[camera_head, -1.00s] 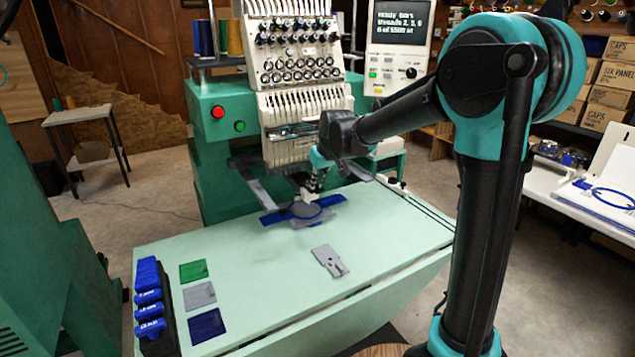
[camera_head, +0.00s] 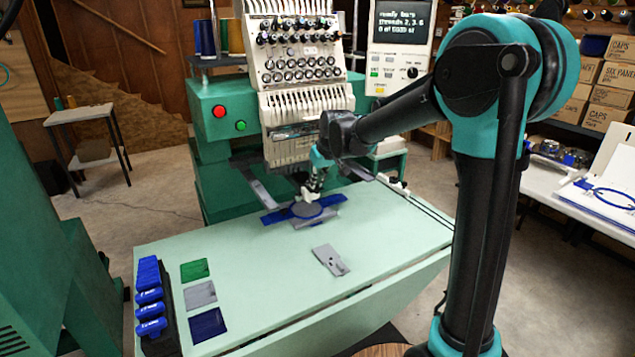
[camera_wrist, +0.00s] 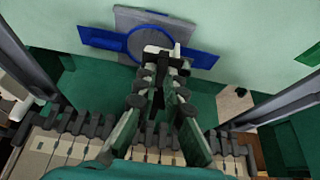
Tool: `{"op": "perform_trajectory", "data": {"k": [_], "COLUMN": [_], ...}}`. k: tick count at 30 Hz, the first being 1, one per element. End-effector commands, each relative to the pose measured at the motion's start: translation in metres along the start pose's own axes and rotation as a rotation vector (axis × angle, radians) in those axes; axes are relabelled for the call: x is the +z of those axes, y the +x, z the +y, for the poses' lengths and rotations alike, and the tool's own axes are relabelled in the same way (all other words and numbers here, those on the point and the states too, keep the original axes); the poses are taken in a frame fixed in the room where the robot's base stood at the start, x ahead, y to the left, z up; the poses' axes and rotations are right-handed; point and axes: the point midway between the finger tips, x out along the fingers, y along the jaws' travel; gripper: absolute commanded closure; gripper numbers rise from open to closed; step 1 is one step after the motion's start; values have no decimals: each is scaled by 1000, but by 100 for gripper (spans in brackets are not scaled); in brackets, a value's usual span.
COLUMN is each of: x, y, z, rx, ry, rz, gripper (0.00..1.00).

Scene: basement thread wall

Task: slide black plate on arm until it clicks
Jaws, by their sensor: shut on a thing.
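A blue hoop (camera_head: 306,210) with a flat bar at each side and a greyish round middle lies at the machine end of the pale green table, over a grey plate (camera_head: 320,222). In the wrist view the blue hoop (camera_wrist: 202,58) and grey plate (camera_wrist: 127,20) lie beyond my fingers. My gripper (camera_head: 308,194) is shut at the hoop's edge; its tips (camera_wrist: 162,52) cover the gripped spot. Grey machine arms flank the hoop, the left arm (camera_head: 257,188) clearest. A grey plate with holes (camera_head: 330,260) lies apart on the table. I cannot pick out a clearly black plate.
The embroidery machine's needle head (camera_head: 300,100) stands close behind my gripper. A dark rack of blue-handled tools (camera_head: 150,300) and green, grey and blue patches (camera_head: 200,295) lie at the table's left. The table's middle (camera_head: 245,270) is clear.

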Motion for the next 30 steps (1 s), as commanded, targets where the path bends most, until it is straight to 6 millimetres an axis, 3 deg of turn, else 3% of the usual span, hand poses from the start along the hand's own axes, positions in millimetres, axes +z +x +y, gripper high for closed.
{"op": "perform_trajectory", "data": {"k": [11,12,18,30], "x": [-6,-6,-6,-6], "y": [3,3,3,-6], "z": [0,0,0,0], "rx": [0,0,0,0], "ry": [0,0,0,0], "rz": [0,1,0,0], "gripper": [100,88,66,66]}}
